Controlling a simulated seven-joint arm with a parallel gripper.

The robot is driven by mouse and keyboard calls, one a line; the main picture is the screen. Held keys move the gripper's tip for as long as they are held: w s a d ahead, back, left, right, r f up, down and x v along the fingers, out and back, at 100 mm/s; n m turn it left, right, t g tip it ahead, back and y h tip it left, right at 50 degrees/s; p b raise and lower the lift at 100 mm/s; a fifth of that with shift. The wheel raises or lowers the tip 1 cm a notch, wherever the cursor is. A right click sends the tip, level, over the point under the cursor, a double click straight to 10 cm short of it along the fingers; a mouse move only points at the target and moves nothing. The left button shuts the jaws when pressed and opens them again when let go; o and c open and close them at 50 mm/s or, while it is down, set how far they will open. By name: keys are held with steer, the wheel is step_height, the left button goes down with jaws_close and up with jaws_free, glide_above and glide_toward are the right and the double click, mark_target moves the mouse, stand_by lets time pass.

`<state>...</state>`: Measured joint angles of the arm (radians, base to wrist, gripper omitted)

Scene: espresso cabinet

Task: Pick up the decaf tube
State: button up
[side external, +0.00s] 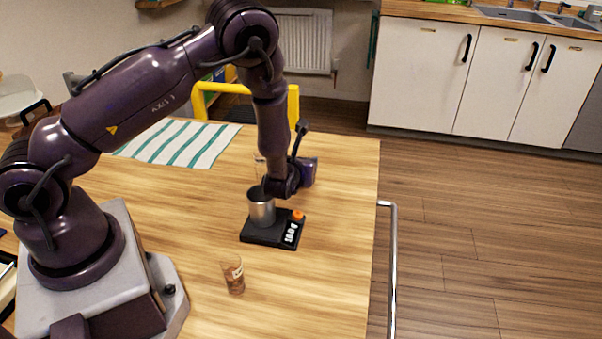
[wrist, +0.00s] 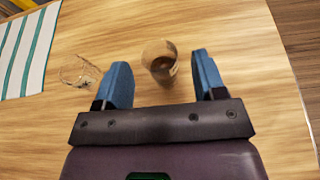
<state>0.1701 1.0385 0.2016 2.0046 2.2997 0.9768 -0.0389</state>
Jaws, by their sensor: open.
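My gripper (wrist: 160,60) is open, its two blue fingers apart in the wrist view. A clear glass tube (wrist: 160,66) with brown contents shows between the fingertips; I cannot tell how deep it sits between them. A second clear tube (wrist: 80,72) with a little brown inside is left of the left finger. In the side view, my gripper (side external: 290,187) is low over the table behind the scale, fingers hidden. A clear tube (side external: 259,165) shows partly behind my arm. Another tube with brown contents and a label (side external: 233,276) stands at the front. No decaf label is readable.
A black scale (side external: 256,235) with a lit display carries a metal cup (side external: 261,210), close in front of my gripper. A green-striped cloth (side external: 185,143) lies at the back left. The front-right tabletop is clear.

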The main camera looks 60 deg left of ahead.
steer(key=shift+f+x, duration=0.2)
steer(key=shift+x, duration=1.4)
steer(key=shift+s, duration=0.1)
steer(key=shift+c, duration=0.2)
steer(key=c, duration=1)
